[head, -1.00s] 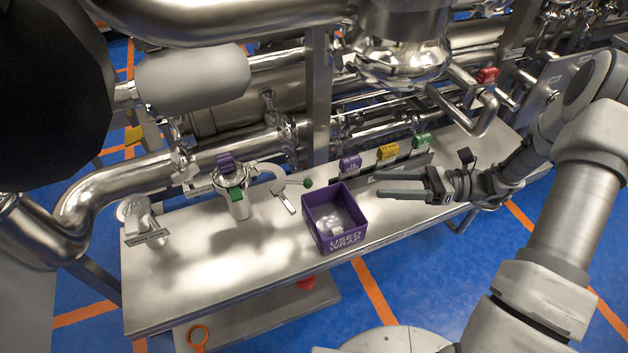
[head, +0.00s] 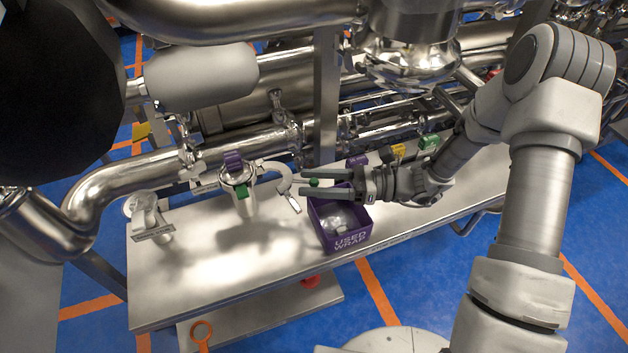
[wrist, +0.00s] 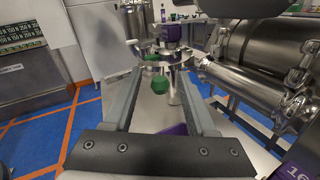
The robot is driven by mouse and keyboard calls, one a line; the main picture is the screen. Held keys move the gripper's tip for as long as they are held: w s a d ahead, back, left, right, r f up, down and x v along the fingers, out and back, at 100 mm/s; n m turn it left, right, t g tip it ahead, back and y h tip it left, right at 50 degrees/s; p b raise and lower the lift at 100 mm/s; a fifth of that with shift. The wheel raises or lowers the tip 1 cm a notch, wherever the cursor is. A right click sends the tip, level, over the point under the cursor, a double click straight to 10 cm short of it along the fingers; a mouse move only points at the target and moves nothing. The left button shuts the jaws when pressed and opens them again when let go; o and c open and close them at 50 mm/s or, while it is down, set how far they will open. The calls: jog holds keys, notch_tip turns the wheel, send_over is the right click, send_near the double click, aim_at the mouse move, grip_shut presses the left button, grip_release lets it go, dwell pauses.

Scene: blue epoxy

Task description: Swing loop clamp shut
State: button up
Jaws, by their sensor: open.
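The loop clamp (head: 281,176) stands open on a small steel vessel (head: 243,201) on the bench, its curved arm swung out to the right. A green knob (head: 314,182) is at the clamp's free end, with a metal tab hanging near it. My gripper (head: 304,186) is open and reaches left over the purple bin, its two fingers on either side of the green knob in the head view. In the wrist view my gripper (wrist: 160,88) is open and the green knob (wrist: 159,85) shows between the fingers. I see no clear contact with it.
A purple bin (head: 347,240) marked "USED WRAP" stands under my gripper, holding clear wrap. Steel pipes run behind and above. The bench's left front (head: 190,285) is clear.

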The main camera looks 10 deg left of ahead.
jog(key=shift+c, duration=0.4)
grip_shut()
dwell(1.1)
